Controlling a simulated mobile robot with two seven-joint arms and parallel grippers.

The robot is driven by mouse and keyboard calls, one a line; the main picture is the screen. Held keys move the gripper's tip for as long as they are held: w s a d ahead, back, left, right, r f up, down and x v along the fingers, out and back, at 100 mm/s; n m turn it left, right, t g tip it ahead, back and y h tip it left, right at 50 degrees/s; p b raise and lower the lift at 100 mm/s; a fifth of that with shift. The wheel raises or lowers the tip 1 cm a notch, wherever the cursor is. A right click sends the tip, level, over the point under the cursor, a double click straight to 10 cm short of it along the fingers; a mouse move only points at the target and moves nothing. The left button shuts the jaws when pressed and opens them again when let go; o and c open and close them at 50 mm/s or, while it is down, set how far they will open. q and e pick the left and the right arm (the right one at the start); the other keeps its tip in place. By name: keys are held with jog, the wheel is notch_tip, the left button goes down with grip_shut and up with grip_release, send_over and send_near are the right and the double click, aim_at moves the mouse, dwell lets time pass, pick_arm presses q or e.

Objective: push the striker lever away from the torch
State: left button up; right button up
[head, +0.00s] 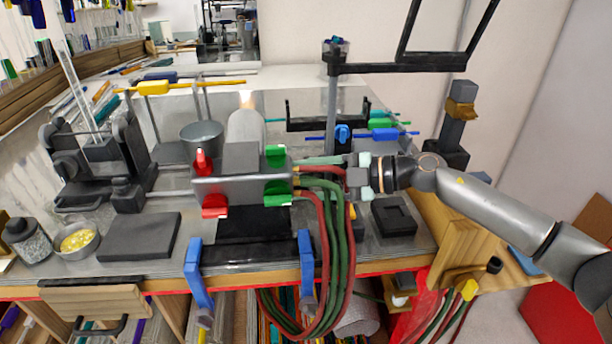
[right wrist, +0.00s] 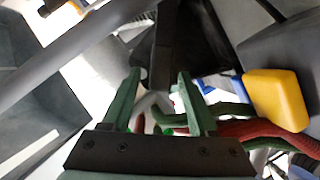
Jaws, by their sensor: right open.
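The torch (head: 240,185) is a grey block at the middle of the bench in the head view. It has red and green knobs, a pale upright barrel (head: 246,125), and red and green hoses (head: 325,215) looping off its right side. I cannot single out the striker lever for certain. My right gripper (head: 325,168) reaches in from the right, just right of the torch and over the hoses. In the right wrist view its two green fingers (right wrist: 158,100) are apart with nothing gripped; hoses show beyond them. My left gripper is not in view.
A black rack (head: 325,124) with coloured rods stands behind my right gripper. A yellow-ended part (right wrist: 275,100) shows close by in the right wrist view. A dark square tray (head: 394,217) lies to the right. A dark plate (head: 140,237) and jars are at the left.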

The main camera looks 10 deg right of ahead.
grip_shut()
dwell(0.5)
dwell(1.0)
